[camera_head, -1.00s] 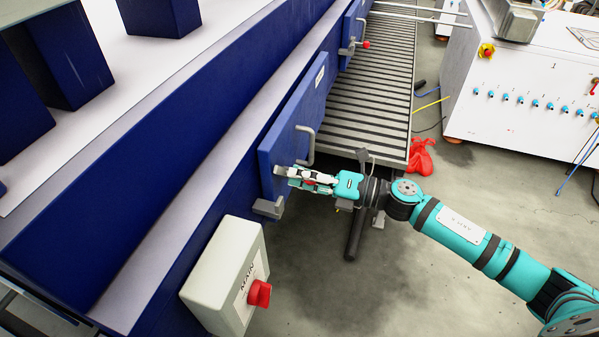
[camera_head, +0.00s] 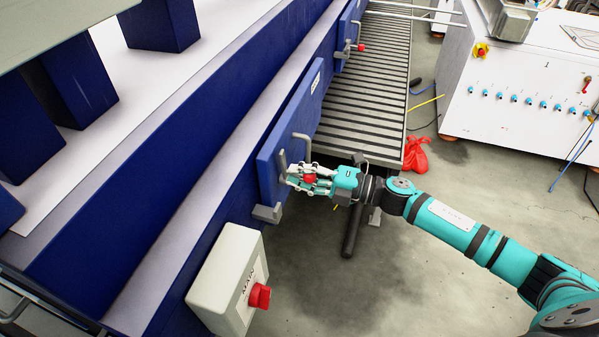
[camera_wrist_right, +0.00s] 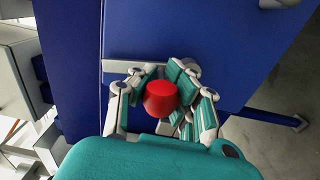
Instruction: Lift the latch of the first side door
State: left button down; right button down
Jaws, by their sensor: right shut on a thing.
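The blue first side door (camera_head: 290,130) is in the middle of the head view, with a bent grey handle (camera_head: 307,137). Its grey latch bar (camera_head: 282,160) stands near upright at the door's near edge. The latch's red knob (camera_head: 310,178) lies between the fingers of my right gripper (camera_head: 306,178), which is shut on it. In the wrist view the red knob (camera_wrist_right: 160,98) sits between the teal fingers, and the grey latch bar (camera_wrist_right: 140,70) shows behind against the blue door (camera_wrist_right: 180,35). My left gripper is not in view.
A grey box with a red main switch (camera_head: 260,296) stands near, below the door. A grey catch (camera_head: 267,213) juts out under the latch. A farther door has another red-knobbed latch (camera_head: 361,47).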

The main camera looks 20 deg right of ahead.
jog(key=shift+f, duration=0.1)
jog(key=c, duration=1.3)
grip_release()
jog(key=v, duration=1.2)
